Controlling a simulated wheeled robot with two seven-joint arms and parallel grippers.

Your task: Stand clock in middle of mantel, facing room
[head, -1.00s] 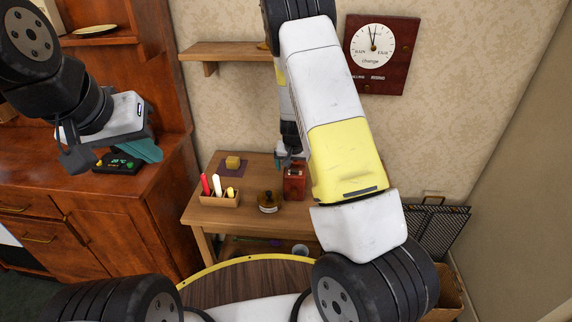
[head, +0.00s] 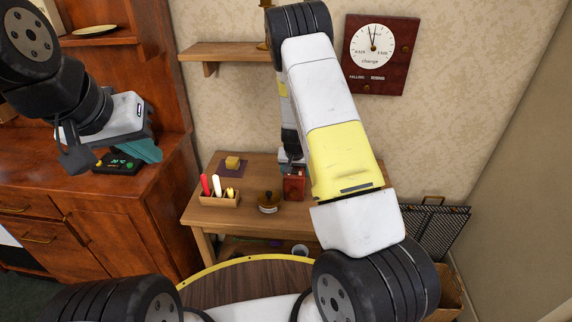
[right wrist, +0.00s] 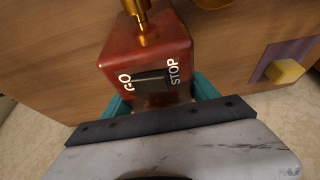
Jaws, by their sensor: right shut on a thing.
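The mantel, a short wooden wall shelf (head: 225,49), is at the top of the head view; my right arm covers its right part. A brass-coloured thing (head: 267,30) on it is mostly hidden. I cannot make out a sure clock. My right gripper (head: 288,160) is shut on a red box (head: 295,187) at the wooden table. In the right wrist view the red box (right wrist: 145,52) sits between the teal fingers, with a brass fitting and a GO/STOP plate. My left gripper (head: 142,152) is above the left cabinet; its finger gap is unclear.
The table (head: 212,222) also holds a tray of coloured sticks (head: 219,200), a yellow block (head: 232,162) on a purple mat and a round brown pot (head: 269,203). A dial (head: 375,50) marked RAIN and FAIR hangs on the wall. A black device (head: 116,163) lies below my left gripper.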

